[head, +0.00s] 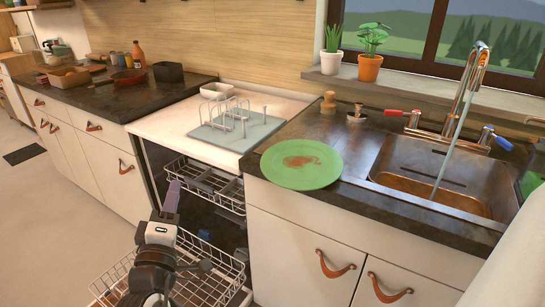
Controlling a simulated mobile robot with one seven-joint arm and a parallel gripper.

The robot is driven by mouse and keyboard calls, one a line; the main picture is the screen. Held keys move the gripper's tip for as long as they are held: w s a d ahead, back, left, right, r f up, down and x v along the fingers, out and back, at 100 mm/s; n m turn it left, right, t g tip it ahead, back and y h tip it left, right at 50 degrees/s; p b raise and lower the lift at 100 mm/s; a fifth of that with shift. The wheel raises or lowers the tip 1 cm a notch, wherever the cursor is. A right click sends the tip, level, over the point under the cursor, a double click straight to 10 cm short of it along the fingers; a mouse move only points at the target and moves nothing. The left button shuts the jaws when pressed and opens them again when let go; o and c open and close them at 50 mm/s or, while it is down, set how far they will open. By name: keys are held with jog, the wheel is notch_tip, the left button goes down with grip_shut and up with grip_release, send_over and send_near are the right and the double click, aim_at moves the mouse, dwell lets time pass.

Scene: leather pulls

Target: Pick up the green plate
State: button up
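The green plate (301,164) lies on the dark counter to the left of the sink, close to the counter's front edge. It has a reddish-brown stain in its middle. My gripper (170,200) is at the lower left, in front of the open dishwasher. It is apart from the plate, to its left and lower in the picture. My arm's end hides much of it, and I cannot tell whether its fingers are open or shut.
The open dishwasher's upper rack (205,184) and lower rack (207,270) are pulled out around my arm. A wire dish rack (238,125) stands left of the plate. Water runs from the faucet (470,75) into the sink (430,184). A small wooden-topped brush (328,102) stands behind the plate.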

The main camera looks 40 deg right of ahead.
aim_at(289, 184)
jog(key=s+d+f+m+g+h, duration=0.1)
jog(key=s+d+f+g+h, duration=0.15)
jog(key=s+d+g, duration=0.35)
jog(key=s+d+f+m+g+h, duration=0.1)
jog(key=s+d+f+g+h, duration=0.2)
jog(key=d, duration=0.5)
jog(key=shift+y, duration=0.55)
jog(key=x, duration=0.2)
jog(key=p+x, duration=0.1)
jog(key=x, duration=0.1)
jog(key=p+x, duration=0.1)
jog(key=x, duration=0.2)
jog(key=shift+d+f, duration=0.2)
jog(key=shift+f, duration=0.2)
jog(key=x, duration=0.1)
jog(key=p+x, duration=0.1)
jog(key=x, duration=0.1)
jog(key=p+x, duration=0.1)
jog(key=x, duration=0.1)
jog(key=shift+s+d+r, duration=0.1)
jog(key=shift+s+d, duration=0.1)
jog(key=shift+d, duration=0.1)
jog(key=shift+w+d, duration=0.15)
jog(key=shift+d, duration=0.15)
grip_shut()
